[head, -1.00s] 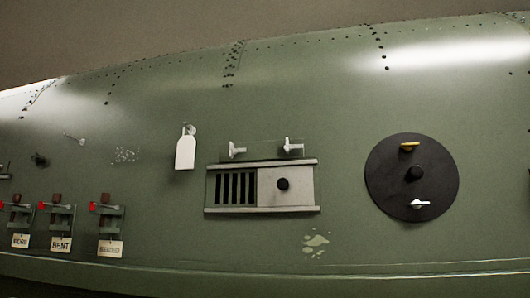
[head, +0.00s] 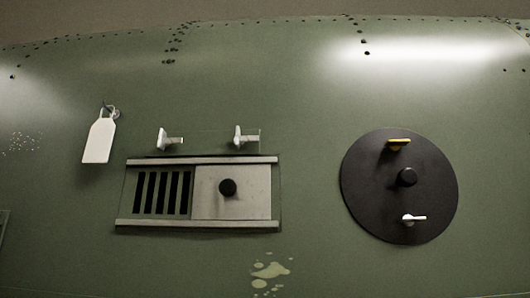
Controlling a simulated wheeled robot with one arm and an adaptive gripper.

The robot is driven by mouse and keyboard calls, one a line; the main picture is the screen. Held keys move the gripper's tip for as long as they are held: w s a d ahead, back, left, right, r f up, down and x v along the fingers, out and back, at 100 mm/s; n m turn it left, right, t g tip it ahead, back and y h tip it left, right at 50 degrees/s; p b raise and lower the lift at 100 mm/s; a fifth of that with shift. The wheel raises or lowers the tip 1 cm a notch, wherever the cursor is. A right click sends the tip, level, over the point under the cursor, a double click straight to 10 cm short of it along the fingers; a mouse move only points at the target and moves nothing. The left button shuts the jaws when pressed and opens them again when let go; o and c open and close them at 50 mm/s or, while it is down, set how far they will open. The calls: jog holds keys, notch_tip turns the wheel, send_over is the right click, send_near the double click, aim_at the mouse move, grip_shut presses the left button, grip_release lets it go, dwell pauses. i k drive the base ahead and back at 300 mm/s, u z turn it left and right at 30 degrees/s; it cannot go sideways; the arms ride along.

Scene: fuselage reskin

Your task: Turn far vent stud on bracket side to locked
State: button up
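Two pale wing-shaped studs stand above the vent. The left vent stud (head: 168,139) has a bar sticking out to the right from a broader upright end. The right vent stud (head: 244,138) looks much the same, with its bar pointing right. The vent (head: 150,223) has dark slots on its left half and a plain sliding plate (head: 250,205) with a black knob (head: 228,187) on its right half. No lock marking is legible by either stud. My gripper is not in view.
A blank white tag (head: 99,140) hangs left of the vent. A round black plate (head: 375,205) at right carries a yellow stud (head: 399,143), a black knob (head: 406,177) and a white stud (head: 414,219). The green skin (head: 300,110) between them is clear.

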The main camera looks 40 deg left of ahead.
aim_at(163, 142)
jog(key=z, duration=0.75)
jog(key=k, duration=1.95)
jog(key=u, duration=2.2)
jog(key=i, duration=0.35)
jog(key=z, duration=0.05)
